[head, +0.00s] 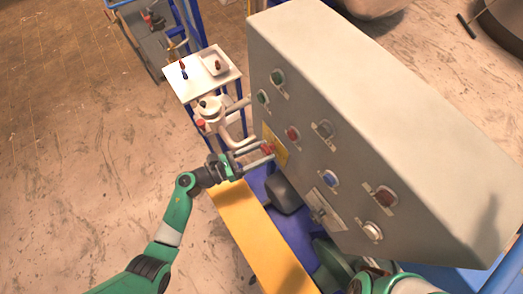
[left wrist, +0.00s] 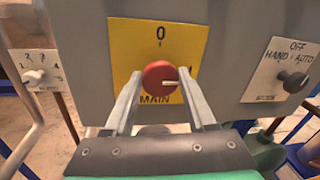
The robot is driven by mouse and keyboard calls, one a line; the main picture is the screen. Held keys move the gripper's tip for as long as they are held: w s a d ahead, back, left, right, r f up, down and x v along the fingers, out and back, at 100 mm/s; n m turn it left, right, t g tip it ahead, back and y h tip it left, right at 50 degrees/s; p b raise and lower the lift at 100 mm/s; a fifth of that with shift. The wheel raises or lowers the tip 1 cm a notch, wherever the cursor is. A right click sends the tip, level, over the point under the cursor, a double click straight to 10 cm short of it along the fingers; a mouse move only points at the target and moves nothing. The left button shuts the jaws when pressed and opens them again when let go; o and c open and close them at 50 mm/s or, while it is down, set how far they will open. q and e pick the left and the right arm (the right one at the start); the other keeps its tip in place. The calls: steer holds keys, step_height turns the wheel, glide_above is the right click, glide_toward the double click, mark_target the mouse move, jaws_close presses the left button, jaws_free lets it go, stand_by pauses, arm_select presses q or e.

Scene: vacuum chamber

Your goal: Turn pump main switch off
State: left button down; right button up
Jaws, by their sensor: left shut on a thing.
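The pump main switch is a red round knob (left wrist: 159,77) on a yellow plate (left wrist: 180,38) marked 0 at the top and MAIN below. Its white line points right, towards a mark mostly hidden by a finger. In the head view, the red knob (head: 267,148) is on the left end of the grey panel's face. My left gripper (left wrist: 162,80) is shut on the knob, one finger on each side. The left gripper (head: 264,153) reaches it from the lower left in the head view. My right gripper does not show.
The grey control box (head: 370,95) carries several other buttons and knobs. A black HAND/AUTO selector (left wrist: 293,82) is right of the switch, and a white numbered knob (left wrist: 33,77) is left. A small white table (head: 200,82) stands behind; floor at left is clear.

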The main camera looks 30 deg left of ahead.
arm_select(q)
steer(key=n, duration=0.4)
steer(key=shift+d, duration=0.1)
steer(key=n+t, duration=0.1)
steer(key=n, duration=0.4)
steer(key=n+t, duration=0.1)
steer(key=n, duration=0.4)
steer(key=shift+r, duration=0.1)
steer(key=shift+n+t+y+p, duration=0.5)
steer(key=shift+n+y+p, duration=0.1)
steer(key=shift+n, duration=2)
steer(key=shift+c, duration=1.3)
jaws_free()
steer(key=shift+f, duration=0.2)
